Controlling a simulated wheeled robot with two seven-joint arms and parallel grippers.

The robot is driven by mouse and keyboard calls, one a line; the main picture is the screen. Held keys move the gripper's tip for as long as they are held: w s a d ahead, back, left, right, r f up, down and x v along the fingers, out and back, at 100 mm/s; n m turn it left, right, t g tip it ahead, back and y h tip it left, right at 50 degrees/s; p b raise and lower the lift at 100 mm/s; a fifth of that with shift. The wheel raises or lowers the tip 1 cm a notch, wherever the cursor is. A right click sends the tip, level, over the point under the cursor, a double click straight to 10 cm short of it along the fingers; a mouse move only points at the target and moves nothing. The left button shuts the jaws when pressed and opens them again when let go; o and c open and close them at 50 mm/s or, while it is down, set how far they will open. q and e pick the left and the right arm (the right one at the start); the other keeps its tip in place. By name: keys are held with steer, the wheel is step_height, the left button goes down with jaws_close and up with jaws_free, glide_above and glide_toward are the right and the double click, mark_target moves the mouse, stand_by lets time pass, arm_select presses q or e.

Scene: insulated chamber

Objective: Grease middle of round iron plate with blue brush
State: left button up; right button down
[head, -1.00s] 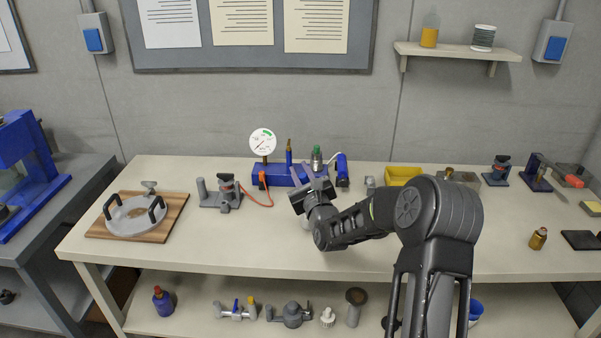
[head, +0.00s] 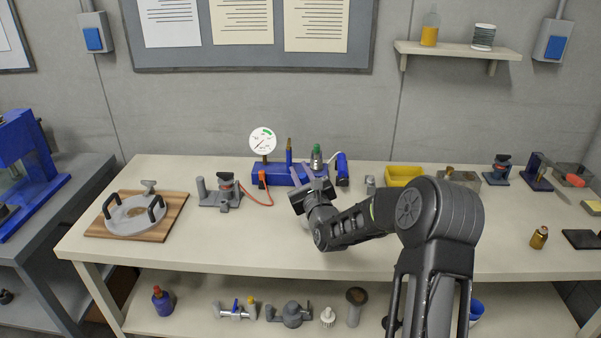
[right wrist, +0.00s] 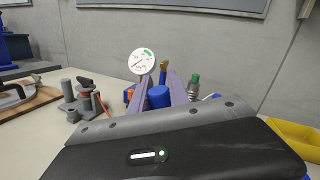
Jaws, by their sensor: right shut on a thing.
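The round iron plate (head: 120,226) is a grey disc with two upright black handles, lying on a wooden board (head: 179,203) at the left of the bench. A small tan patch shows near its middle. My right gripper (head: 317,180) is over the middle of the bench, well to the right of the plate. In the right wrist view its two fingers (right wrist: 166,92) are shut on a blue cylinder (right wrist: 158,97), which looks like the handle of the blue brush. My left gripper is not in view.
A blue pump unit (head: 268,174) with a gauge (head: 263,142) stands behind my gripper. A grey clamp-like device (head: 222,193), joined to it by an orange hose, stands between gripper and plate. A yellow bin (head: 404,175) is to the right. The bench's front strip is clear left of my arm.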

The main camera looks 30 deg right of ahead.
steer(key=shift+f, duration=0.1)
step_height(320, 180, up, 7)
steer(key=p, duration=0.1)
steer(key=shift+p, duration=0.35)
stand_by(0.4)
stand_by(0.6)
steer(key=s+a+f+n+y, duration=0.1)
steer(key=a+f, duration=0.3)
steer(key=a, duration=0.5)
steer(key=s+a+f+n+y, duration=0.1)
steer(key=s+a+f+y, duration=0.1)
steer(key=a, duration=0.7)
steer(key=s+a+f+n+y, duration=0.1)
steer(key=s+a+f+y, duration=0.1)
steer(key=s+a+f, duration=0.2)
steer(key=a+f, duration=0.3)
steer(key=a, duration=0.2)
steer(key=shift+a+n+t, duration=0.3)
steer(key=shift+a+t, duration=0.05)
steer(key=shift+t, duration=0.05)
steer(key=shift+r, duration=0.1)
